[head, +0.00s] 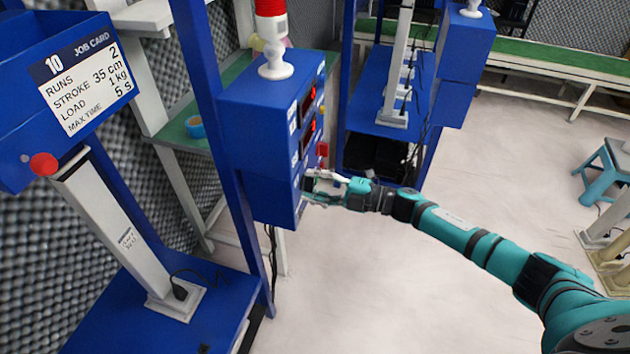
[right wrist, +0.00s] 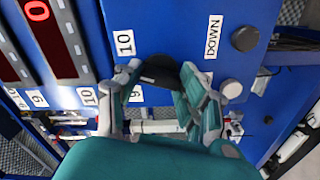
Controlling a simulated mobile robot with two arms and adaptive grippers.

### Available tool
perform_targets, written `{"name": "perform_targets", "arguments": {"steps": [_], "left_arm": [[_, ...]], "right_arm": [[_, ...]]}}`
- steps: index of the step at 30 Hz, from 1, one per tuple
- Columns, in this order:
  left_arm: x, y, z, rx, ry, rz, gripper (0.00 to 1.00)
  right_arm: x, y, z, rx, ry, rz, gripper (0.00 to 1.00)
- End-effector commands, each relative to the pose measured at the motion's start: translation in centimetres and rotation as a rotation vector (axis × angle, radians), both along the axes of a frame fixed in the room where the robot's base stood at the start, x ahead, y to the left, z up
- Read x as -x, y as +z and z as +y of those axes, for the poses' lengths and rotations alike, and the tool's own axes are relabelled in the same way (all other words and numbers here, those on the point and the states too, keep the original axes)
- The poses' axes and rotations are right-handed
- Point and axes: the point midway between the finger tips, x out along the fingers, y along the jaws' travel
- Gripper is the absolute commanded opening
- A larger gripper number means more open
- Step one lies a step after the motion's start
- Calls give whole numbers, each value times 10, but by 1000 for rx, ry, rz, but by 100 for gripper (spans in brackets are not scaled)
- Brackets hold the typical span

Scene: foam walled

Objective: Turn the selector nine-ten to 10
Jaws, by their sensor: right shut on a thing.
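The selector is a dark round knob (right wrist: 158,68) on the blue panel in the right wrist view. A "10" label (right wrist: 124,42) is to its left, and another white label (right wrist: 136,93), partly hidden by a finger, is below and left. My right gripper (right wrist: 162,82) is shut on the knob, with one finger on each side. The fingers cover part of the knob, and I cannot tell which way it points. In the head view my right gripper (head: 308,187) is at the side face of the blue control box (head: 262,132). My left gripper is not in view.
A "DOWN" label (right wrist: 213,36), a black button (right wrist: 245,38) and a grey button (right wrist: 231,88) sit right of the knob. A red digit display (right wrist: 48,30) is left. A job card (head: 85,80) hangs at upper left. A blue post (head: 228,140) stands beside the box.

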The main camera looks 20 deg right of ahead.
Motion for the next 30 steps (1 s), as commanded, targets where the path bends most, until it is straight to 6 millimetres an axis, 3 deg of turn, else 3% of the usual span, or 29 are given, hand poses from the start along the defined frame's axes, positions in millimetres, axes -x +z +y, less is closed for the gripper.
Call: {"name": "perform_targets", "arguments": {"steps": [12,28,29,30], "left_arm": [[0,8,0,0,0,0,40],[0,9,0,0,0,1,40],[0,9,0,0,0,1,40],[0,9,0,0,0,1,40]], "right_arm": [[0,0,0,-97,-2,147,8],[0,-1,0,-109,-2,165,8],[0,-1,0,-109,-2,165,44],[0,-1,0,-109,-2,165,49]]}}
